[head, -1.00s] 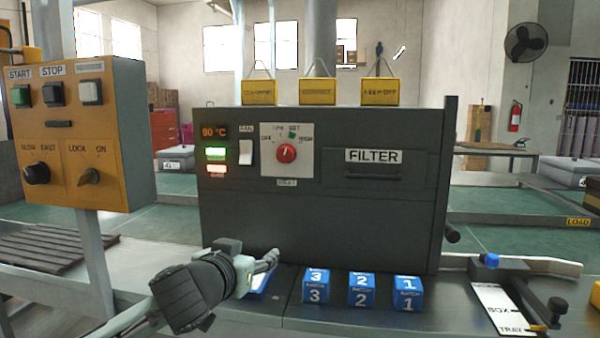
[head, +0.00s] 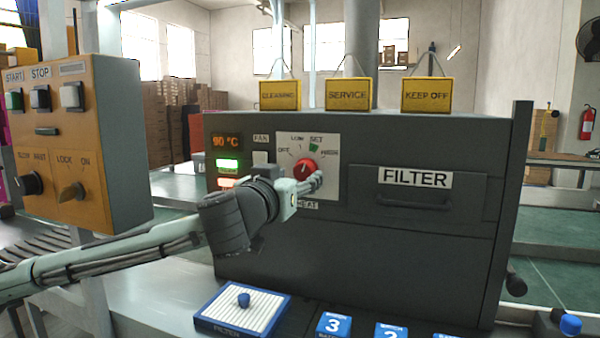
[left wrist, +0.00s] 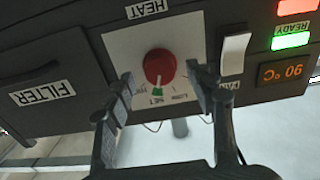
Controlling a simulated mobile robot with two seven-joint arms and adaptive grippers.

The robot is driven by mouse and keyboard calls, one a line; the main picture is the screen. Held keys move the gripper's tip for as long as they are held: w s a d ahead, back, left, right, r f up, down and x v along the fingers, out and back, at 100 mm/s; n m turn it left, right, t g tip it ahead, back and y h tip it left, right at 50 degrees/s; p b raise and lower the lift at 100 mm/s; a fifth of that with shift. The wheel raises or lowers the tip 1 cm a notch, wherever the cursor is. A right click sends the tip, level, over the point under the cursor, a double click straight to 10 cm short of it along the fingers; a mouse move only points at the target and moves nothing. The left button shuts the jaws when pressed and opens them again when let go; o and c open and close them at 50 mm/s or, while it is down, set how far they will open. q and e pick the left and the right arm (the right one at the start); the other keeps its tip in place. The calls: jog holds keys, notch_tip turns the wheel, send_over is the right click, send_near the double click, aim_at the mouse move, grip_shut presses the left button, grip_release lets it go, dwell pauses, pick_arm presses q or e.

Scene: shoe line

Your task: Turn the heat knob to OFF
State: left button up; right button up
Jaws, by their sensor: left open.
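The red heat knob (head: 304,168) is on a white dial plate (head: 328,185) on the dark machine's front. Its scale reads OFF at the left, LOW, SET with a green mark, and HIGH at the right. The knob's pointer looks turned roughly up toward SET. My left gripper (head: 312,184) is raised in front of the plate, overlapping the knob's lower edge. In the left wrist view the open fingers (left wrist: 160,75) stand either side of the red knob (left wrist: 159,66), with gaps and no visible contact. My right gripper is not in view.
A fan switch (head: 260,158) and a 90 °C display (head: 225,141) are left of the dial. The FILTER panel (head: 415,205) is to the right. A blue-framed filter (head: 242,308) and blue numbered blocks (head: 334,326) lie below. An orange control box (head: 75,150) stands at left.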

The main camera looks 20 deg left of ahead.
pick_arm(q)
jog(key=shift+w+r, duration=0.1)
jog(key=shift+w, duration=0.8)
jog(key=c, duration=1.1)
jog(key=shift+d, duration=0.1)
jog(key=shift+c, duration=0.3)
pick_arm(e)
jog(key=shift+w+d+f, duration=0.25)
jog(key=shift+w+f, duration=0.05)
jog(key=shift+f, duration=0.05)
